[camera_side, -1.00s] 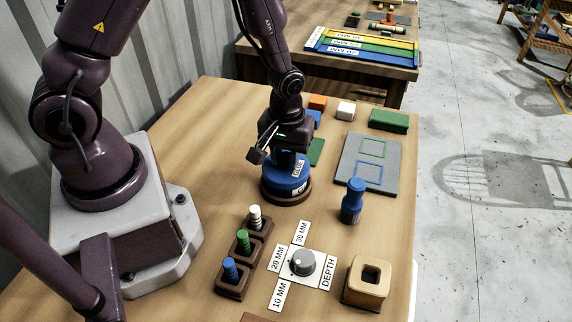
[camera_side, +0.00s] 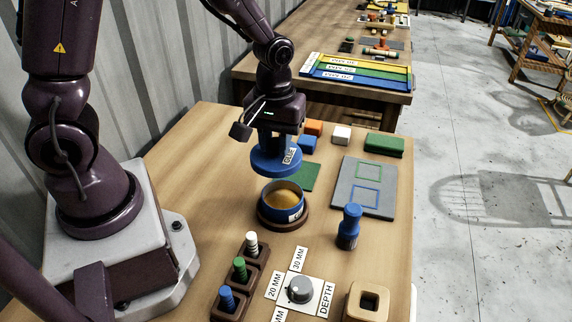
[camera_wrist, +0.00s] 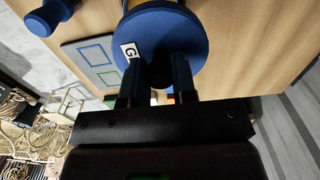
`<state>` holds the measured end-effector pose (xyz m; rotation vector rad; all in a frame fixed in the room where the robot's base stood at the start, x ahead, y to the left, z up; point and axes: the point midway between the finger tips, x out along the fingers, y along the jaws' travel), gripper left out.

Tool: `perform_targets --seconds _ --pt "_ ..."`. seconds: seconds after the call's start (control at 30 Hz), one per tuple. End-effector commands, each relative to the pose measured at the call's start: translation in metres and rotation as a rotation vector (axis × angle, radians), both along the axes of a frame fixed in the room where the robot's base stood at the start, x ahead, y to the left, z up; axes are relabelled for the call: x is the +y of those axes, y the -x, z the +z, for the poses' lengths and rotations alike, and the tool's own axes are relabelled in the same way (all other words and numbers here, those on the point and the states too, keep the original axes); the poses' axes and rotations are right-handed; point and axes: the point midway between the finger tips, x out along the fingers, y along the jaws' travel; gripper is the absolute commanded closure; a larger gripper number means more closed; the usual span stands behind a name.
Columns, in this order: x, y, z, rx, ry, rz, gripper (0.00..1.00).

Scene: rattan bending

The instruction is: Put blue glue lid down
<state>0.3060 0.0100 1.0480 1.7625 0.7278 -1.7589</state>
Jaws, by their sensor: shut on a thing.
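My gripper (camera_side: 275,140) is shut on the blue glue lid (camera_side: 272,160), which carries a white label. The lid hangs above the open glue pot (camera_side: 281,212), apart from it. The pot is blue with tan glue inside and stands on a round brown base. In the wrist view the blue lid (camera_wrist: 160,40) sits at the fingertips of my gripper (camera_wrist: 155,72) and hides most of the pot. The part of the lid inside the fingers is mostly hidden.
A green mat (camera_side: 302,177) lies behind the pot. Orange, blue, white and green blocks stand at the back. A grey board (camera_side: 363,186), a blue bottle-like tool (camera_side: 349,227), a depth dial (camera_side: 300,289) and a peg rack (camera_side: 240,275) are nearby. Table left of the pot is bare.

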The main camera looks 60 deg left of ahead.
Motion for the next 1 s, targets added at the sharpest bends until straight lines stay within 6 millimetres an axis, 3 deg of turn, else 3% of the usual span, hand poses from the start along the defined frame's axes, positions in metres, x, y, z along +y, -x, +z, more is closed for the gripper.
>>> perform_targets --seconds 0.1,0.2,0.3,0.7,1.0 --pt "0.028 0.021 0.001 0.003 0.0 0.012 0.97" --pt "0.043 0.036 -0.001 0.003 0.0 0.009 0.97" --pt "0.051 0.035 -0.006 0.003 0.0 0.003 0.97" --pt "0.071 -0.052 -0.053 0.007 0.001 0.003 0.97" --pt "0.078 -0.086 -0.094 0.002 0.001 0.001 0.97"
